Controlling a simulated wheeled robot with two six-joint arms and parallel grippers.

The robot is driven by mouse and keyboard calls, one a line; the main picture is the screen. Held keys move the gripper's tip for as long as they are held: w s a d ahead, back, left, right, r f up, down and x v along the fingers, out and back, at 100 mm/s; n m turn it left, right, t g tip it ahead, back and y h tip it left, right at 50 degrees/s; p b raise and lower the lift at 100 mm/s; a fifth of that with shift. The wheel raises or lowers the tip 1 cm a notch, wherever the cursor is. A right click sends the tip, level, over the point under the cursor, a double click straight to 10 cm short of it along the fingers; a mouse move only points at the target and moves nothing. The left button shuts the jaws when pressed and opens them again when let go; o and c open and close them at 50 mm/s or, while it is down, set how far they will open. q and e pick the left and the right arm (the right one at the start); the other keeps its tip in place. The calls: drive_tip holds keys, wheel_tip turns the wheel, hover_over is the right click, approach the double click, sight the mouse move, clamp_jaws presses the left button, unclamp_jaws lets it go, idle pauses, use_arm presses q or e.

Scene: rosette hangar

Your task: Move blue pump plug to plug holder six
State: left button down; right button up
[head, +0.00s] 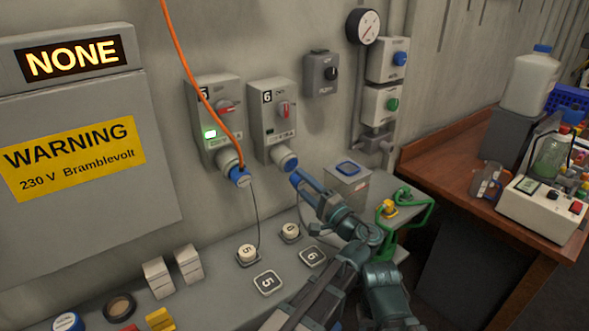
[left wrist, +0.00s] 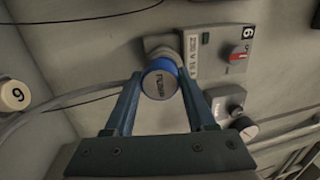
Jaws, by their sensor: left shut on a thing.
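The blue pump plug (head: 289,162) sits at the round outlet under switch box six (head: 272,112). In the left wrist view the blue plug (left wrist: 160,80), lettered on its end face, is between the fingers of my left gripper (left wrist: 158,92), which is shut on it. In the head view my left gripper (head: 296,178) reaches up to it from the lower right. A square plate marked 6 (head: 312,256) lies on the bench, and a white round cap marked 6 (head: 291,232) is beside it. My right gripper is not in view.
Box five (head: 220,118) has a green light, and an orange cable (head: 190,65) runs to its blue-ringed plug (head: 240,177). Cap five (head: 248,254), plate five (head: 268,283) and white blocks (head: 158,278) are on the bench. A green pipe frame (head: 405,210) stands right.

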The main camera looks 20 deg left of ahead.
use_arm(q)
drive_tip(key=shift+s+d+m+t+h, duration=0.15)
drive_tip(key=shift+s+d+t, duration=0.1)
drive_tip(key=shift+s+d, duration=0.25)
drive_tip(key=shift+s+d+m+t+h, duration=0.15)
drive_tip(key=shift+s+d+t, duration=0.15)
drive_tip(key=shift+d, duration=0.4)
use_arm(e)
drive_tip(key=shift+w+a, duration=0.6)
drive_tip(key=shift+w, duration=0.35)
use_arm(q)
drive_tip(key=shift+p+x, duration=0.3)
drive_tip(key=shift+x, duration=1.25)
drive_tip(key=shift+w, duration=0.3)
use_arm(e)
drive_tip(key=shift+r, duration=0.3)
use_arm(q)
drive_tip(key=shift+w, duration=0.1)
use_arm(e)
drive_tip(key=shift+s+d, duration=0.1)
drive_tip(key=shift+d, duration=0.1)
